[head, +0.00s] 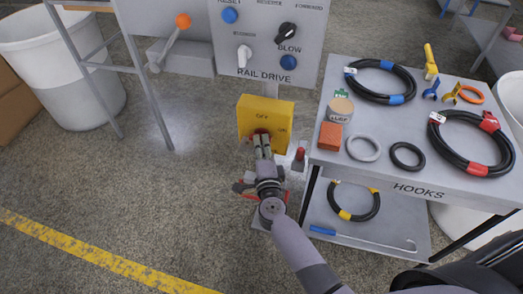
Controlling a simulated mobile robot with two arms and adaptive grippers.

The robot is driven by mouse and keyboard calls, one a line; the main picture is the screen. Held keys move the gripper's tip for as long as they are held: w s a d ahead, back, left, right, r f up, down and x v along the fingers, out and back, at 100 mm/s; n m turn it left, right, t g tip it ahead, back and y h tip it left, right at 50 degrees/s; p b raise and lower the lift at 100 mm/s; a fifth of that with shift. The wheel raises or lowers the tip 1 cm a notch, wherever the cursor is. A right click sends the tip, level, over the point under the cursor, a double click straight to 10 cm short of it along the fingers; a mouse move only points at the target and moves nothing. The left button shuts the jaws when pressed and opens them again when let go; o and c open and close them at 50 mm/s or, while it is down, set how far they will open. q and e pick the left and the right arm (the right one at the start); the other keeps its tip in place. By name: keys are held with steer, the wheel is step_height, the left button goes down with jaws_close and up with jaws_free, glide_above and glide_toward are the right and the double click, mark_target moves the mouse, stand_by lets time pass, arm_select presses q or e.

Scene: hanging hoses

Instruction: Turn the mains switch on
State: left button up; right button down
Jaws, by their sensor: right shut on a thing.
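The mains switch is a yellow box (265,112) with OFF and ON lettering on its face, standing on a post below the rail drive panel. A dark red part, the switch's knob, shows at the middle of the box, mostly hidden by my gripper. My right gripper (262,142) reaches up to the box from below, its fingers shut on this knob. The knob's exact angle is hidden by the fingers. My left gripper is not in view.
The grey RAIL DRIVE panel (268,35) with knobs and blue buttons stands behind. A table (410,170) with coiled hoses, rings and a tin is close on the right. A ladder-like frame (95,65) and white bin (35,60) stand left.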

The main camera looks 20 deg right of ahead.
steer(key=shift+f+m+b, duration=0.2)
steer(key=shift+m+b, duration=0.1)
steer(key=shift+b, duration=0.05)
stand_by(0.3)
steer(key=c, duration=1.6)
jaws_free()
steer(key=shift+r, duration=0.1)
steer(key=shift+c, duration=0.2)
steer(key=s+a, duration=0.2)
steer(key=s, duration=0.9)
steer(key=shift+s+a, duration=0.25)
steer(key=shift+s, duration=0.15)
